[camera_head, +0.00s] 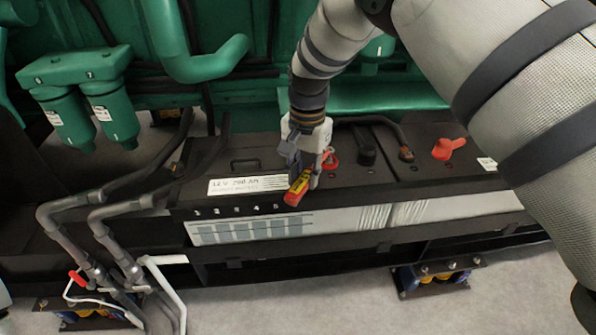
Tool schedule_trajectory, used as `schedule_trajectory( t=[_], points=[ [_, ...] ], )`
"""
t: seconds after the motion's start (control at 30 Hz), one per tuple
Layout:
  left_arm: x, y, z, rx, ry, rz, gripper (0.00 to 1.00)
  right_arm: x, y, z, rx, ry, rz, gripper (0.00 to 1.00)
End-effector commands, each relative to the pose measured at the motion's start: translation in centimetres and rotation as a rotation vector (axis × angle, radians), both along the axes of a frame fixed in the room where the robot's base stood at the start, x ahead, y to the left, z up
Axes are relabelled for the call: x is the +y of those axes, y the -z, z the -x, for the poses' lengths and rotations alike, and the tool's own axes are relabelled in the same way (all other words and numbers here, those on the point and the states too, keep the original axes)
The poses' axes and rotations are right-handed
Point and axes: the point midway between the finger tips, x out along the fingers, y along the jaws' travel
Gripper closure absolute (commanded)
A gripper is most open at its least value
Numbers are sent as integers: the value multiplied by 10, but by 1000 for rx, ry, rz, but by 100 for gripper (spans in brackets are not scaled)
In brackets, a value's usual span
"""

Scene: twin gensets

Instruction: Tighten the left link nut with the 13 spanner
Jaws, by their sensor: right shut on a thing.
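My right gripper (303,172) points down over the front of the black battery (262,150), which is marked "12 V". It is shut on a short red and yellow piece (298,188), apparently the handle of the 13 spanner. The spanner's head is not clear, and I cannot tell whether it touches a nut. A red ring-like part (333,160) sits on the battery top just right of the gripper. The left link nut cannot be made out; the gripper may hide it. My left gripper is not in view.
A black cap (366,148), a cable end (405,153) and a red terminal cover (448,149) stand on the battery top to the right. Grey pipes (100,225) stand at the left. Green filters (85,97) and green engine pipework are behind. Pale floor lies in front.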

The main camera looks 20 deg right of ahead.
Motion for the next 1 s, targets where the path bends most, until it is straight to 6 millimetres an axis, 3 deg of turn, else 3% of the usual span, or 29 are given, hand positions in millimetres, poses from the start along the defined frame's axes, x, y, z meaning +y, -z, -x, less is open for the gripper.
schedule_trajectory(
  t=[0.2,0.37,0.53,1.0],
  points=[
    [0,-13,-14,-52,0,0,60,-20,-1,19,1,-199,-1,100],
    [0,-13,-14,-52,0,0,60,-28,5,26,9,-286,0,100],
    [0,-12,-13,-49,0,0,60,-50,6,37,11,-464,0,100],
    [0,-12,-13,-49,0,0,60,-91,6,48,9,-800,4,100]
  ],
)
